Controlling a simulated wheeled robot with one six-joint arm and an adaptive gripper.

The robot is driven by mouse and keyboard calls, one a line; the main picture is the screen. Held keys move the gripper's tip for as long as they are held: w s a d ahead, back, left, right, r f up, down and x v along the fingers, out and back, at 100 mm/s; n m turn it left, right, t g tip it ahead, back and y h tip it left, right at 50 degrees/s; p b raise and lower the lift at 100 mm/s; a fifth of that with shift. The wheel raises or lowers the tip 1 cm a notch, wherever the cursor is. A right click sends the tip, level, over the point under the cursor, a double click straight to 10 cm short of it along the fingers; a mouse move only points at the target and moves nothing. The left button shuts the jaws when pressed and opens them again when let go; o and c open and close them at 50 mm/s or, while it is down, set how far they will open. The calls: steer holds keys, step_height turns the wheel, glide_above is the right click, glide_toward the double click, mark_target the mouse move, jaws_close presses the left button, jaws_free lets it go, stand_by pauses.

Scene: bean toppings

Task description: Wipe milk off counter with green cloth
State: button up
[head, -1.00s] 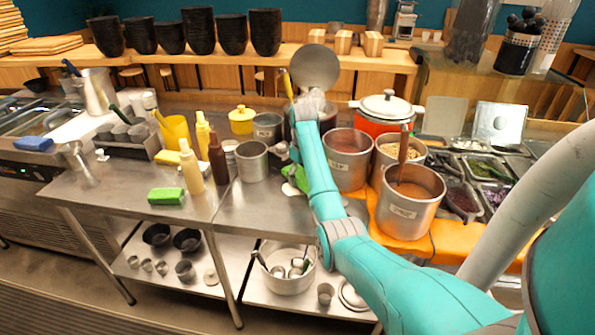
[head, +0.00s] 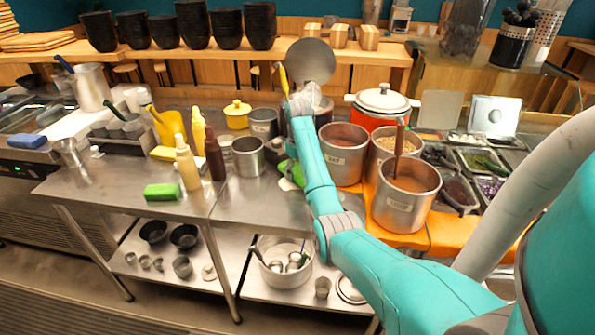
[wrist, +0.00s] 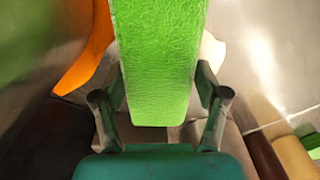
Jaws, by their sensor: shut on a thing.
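The green cloth (wrist: 155,60) is held between the two fingers of my gripper (wrist: 160,98) in the wrist view and hangs out past them. In the head view the cloth (head: 288,171) shows in part beside my arm, low over the steel counter; whether it touches the counter is hard to tell. A white patch that looks like milk (head: 287,185) lies on the counter by the cloth. My gripper is mostly hidden behind my arm in the head view.
A steel pot (head: 248,157) stands just left of my gripper. Large soup pots (head: 405,202) on an orange surface (head: 408,240) stand to the right. Sauce bottles (head: 187,165) and a green sponge (head: 162,191) are on the left counter. The front strip of counter (head: 255,205) is clear.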

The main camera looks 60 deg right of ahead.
steer(key=shift+f, duration=0.1)
steer(key=shift+s+d, duration=0.25)
steer(key=shift+d, duration=0.45)
steer(key=shift+s+d, duration=0.25)
steer(key=shift+d, duration=0.45)
steer(key=shift+o, duration=0.8)
steer(key=shift+s+d, duration=0.2)
steer(key=shift+d, duration=0.35)
steer(key=shift+s+d, duration=0.15)
steer(key=shift+d, duration=0.35)
steer(key=shift+s+f, duration=0.1)
steer(key=shift+f, duration=0.05)
steer(key=shift+w+a+f, duration=0.1)
steer(key=shift+w+a, duration=0.15)
steer(key=shift+a, duration=0.8)
steer(key=shift+w+a, duration=0.35)
steer(key=shift+a, duration=0.35)
steer(key=shift+w+a, duration=0.3)
steer(key=shift+a, duration=0.4)
